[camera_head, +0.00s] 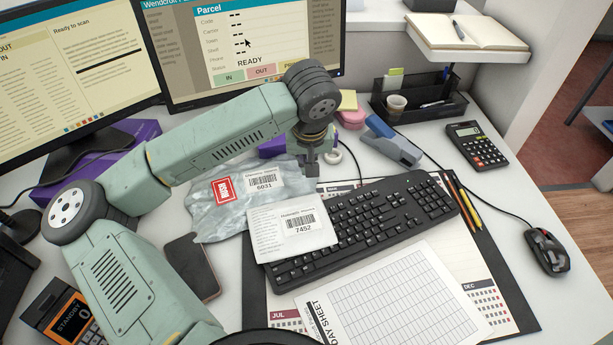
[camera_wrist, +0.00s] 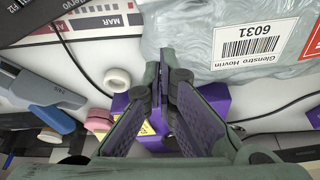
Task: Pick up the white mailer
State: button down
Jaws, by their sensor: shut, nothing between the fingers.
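A white flat mailer (camera_head: 270,240) with a label numbered 7452 lies on the left part of the keyboard, its left side beside a crinkled grey plastic mailer (camera_head: 210,215). The grey mailer has a label numbered 6031 and a red sticker, and also shows in the wrist view (camera_wrist: 200,28). My gripper (camera_head: 311,178) is over the far right edge of the grey mailer, beyond the white one. In the wrist view my gripper (camera_wrist: 168,72) is shut and empty. The white mailer is not visible in the wrist view.
The black keyboard (camera_head: 395,215) lies on a desk pad with a day sheet (camera_head: 400,305). A purple box (camera_head: 272,148), tape roll (camera_head: 333,157) and stapler (camera_head: 395,150) lie near my gripper. A phone (camera_head: 192,267) lies at left. Two monitors stand behind.

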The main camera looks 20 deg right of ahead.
jog(key=x, duration=0.3)
jog(key=shift+w+f+p, duration=0.1)
jog(key=shift+f+p, duration=0.2)
jog(key=shift+p, duration=0.1)
jog(key=s+p, duration=0.1)
jog(key=s+a, duration=0.1)
jog(key=s, duration=0.1)
jog(key=shift+s+r+p, duration=0.1)
jog(key=shift+r+p, duration=0.05)
jog(key=shift+p, duration=0.25)
jog(key=shift+s+a, duration=0.1)
jog(key=shift+s, duration=0.2)
